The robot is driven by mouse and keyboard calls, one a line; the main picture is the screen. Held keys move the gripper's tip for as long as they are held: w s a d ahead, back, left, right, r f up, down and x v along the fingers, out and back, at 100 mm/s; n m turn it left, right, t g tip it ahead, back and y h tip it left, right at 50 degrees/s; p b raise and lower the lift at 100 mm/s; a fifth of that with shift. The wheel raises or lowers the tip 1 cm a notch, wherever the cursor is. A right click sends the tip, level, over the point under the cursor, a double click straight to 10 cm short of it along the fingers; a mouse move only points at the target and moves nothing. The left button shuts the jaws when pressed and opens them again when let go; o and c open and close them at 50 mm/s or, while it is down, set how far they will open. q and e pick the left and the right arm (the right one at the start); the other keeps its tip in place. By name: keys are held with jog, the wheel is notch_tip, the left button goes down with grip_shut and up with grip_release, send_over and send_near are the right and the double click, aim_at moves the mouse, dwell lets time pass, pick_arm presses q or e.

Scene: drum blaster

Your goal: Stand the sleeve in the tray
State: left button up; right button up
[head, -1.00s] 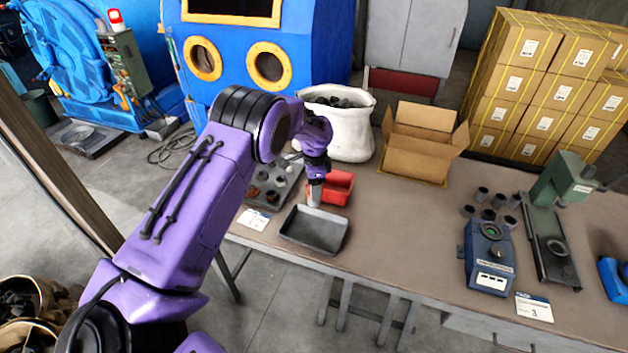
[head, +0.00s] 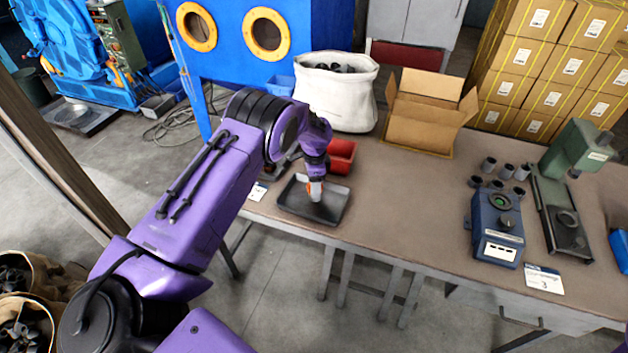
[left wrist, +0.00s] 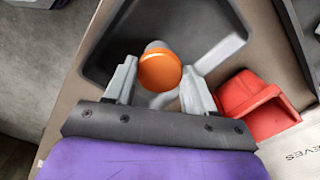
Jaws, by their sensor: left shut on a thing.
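The sleeve (head: 314,190) is a small pale cylinder with an orange end. My left gripper (head: 317,181) is shut on it and holds it upright over the dark grey tray (head: 342,199). In the left wrist view, the orange end of the sleeve (left wrist: 160,70) faces the camera between the fingers of the left gripper (left wrist: 158,82). The tray floor (left wrist: 215,18) shows beyond it. Whether the sleeve's lower end touches the tray floor cannot be told. My right gripper is out of view.
A white sack (head: 338,98) and open carton (head: 421,125) are at the back. A blue device (head: 496,235), several grey cups (head: 497,175) and a green press (head: 570,160) stand at right. The table's middle is clear.

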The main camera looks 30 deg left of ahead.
pick_arm(q)
jog(key=shift+f, duration=0.5)
jog(key=shift+f+b, duration=0.65)
jog(key=shift+b, duration=0.05)
jog(key=o, duration=1.2)
jog(key=shift+r, duration=0.1)
notch_tip(320, 180, up, 10)
jog(key=shift+d+r+b, duration=0.1)
jog(key=shift+r+b, duration=0.15)
jog(key=shift+b, duration=0.95)
